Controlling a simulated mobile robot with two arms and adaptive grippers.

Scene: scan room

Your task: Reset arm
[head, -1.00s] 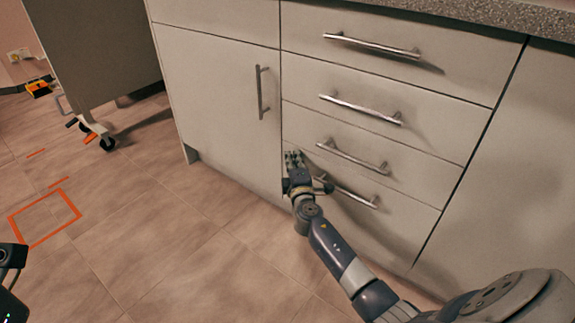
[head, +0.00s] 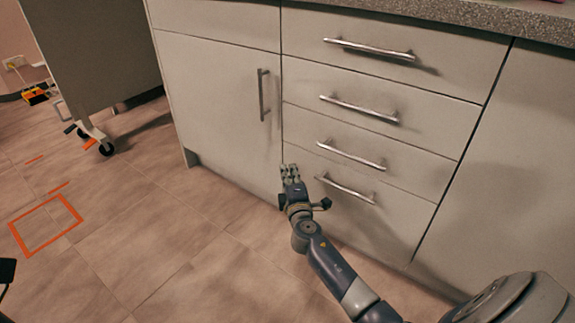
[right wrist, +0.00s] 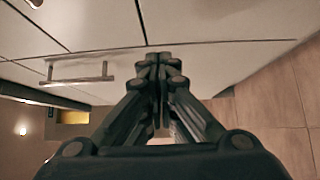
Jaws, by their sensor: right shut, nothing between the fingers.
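My right gripper (head: 290,174) is shut and empty in the head view, low in front of the cabinet, near the seam between the door and the drawer stack. In the right wrist view its closed fingers (right wrist: 160,62) point toward the pale cabinet front (right wrist: 200,20). Whether the fingertips touch the front I cannot tell. My left gripper is not clearly in view; only a dark piece of my own body shows at the head view's left edge.
The cabinet has a door with a vertical handle (head: 263,94) and several drawers with bar handles, the lowest (head: 345,188) beside my right wrist. A grey countertop (head: 440,20) overhangs them. A wheeled panel (head: 95,55) stands at left. Floor with an orange square (head: 45,226) is clear.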

